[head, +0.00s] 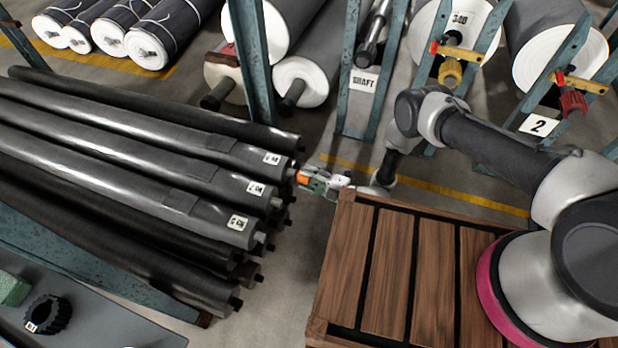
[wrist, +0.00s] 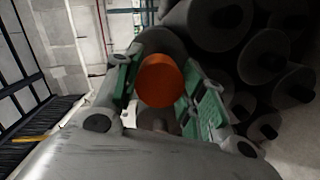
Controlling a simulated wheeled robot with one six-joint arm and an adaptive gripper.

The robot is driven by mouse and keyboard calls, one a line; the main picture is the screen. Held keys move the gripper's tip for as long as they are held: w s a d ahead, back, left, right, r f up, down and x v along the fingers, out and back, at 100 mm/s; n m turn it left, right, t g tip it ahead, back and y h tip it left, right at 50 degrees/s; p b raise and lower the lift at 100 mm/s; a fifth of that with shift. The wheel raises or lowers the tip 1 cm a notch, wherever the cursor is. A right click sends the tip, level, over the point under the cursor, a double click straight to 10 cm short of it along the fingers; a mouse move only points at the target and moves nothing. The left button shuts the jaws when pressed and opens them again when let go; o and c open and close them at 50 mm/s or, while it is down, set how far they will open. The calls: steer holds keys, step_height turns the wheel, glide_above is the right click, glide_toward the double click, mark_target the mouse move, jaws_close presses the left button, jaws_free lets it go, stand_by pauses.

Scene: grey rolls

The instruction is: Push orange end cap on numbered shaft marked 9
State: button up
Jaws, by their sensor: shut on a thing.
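The orange end cap (head: 303,178) is held between the fingers of my gripper (head: 314,182), which is shut on it. In the wrist view the cap (wrist: 160,82) shows as an orange disc between the green finger pads of my gripper (wrist: 164,92). The cap is close to the end of the uppermost labelled shaft (head: 225,150), on the right side of the stack. I cannot tell whether it touches or sits on that shaft. Three shafts carry white labels (head: 271,159), too small to read surely. In the wrist view the cap hides what lies behind it.
More dark shafts (head: 120,240) lie in the stack below. A slatted wooden platform (head: 385,270) is at the lower middle. Blue-green rack posts (head: 252,60) and large white-ended rolls (head: 300,82) stand behind. Bare floor lies between stack and platform.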

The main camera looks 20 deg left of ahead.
steer(key=shift+a, duration=0.3)
steer(key=shift+x, duration=1.85)
steer(key=o, duration=0.9)
steer(key=shift+s+r, duration=0.1)
steer(key=shift+s, duration=0.05)
steer(key=shift+o, duration=0.2)
glide_toward(295, 173)
steer(key=d, duration=0.2)
steer(key=shift+d+f, duration=0.3)
steer(key=shift+f, duration=0.1)
